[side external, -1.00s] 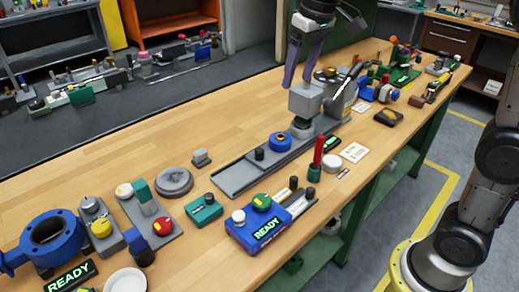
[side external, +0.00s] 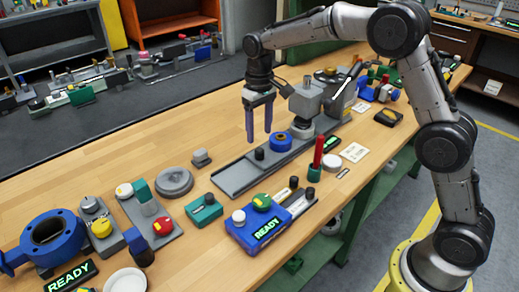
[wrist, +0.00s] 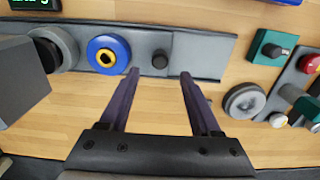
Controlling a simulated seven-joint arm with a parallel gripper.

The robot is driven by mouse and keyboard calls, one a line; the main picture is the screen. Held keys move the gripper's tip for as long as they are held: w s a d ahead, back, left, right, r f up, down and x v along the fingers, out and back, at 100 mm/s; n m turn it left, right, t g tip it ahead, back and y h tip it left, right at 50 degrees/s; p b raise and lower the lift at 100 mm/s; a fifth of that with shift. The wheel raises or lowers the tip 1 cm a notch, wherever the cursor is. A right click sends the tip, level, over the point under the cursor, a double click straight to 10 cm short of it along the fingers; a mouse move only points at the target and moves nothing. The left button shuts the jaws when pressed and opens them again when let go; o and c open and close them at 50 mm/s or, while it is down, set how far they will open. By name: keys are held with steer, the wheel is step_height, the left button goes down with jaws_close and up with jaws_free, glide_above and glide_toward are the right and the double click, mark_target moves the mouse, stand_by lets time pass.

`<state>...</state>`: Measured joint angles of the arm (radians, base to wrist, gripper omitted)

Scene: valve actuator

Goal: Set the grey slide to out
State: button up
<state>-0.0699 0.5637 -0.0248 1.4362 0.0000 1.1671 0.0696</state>
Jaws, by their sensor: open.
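A long grey slide rail (side external: 238,178) lies on the wooden bench. A short black knob (side external: 259,153) stands upright on its grey slide, left of a blue ring (side external: 281,141). In the wrist view the knob (wrist: 160,60) is just beyond my fingertips and lines up with the gap between them. The blue ring (wrist: 108,55) is to its left. My gripper (side external: 259,136) is open and empty, pointing down above and behind the knob. Its two purple fingers (wrist: 160,73) are clear of the knob in the wrist view.
A grey block (side external: 305,103) stands at the rail's right end. The bench behind the rail is clear.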

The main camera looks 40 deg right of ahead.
mark_target(259, 149)
step_height(259, 149, down, 7)
steer(key=shift+f, duration=0.1)
steer(key=shift+c, duration=0.2)
jaws_close()
stand_by(0.3)
steer(key=shift+a, duration=0.1)
stand_by(1.1)
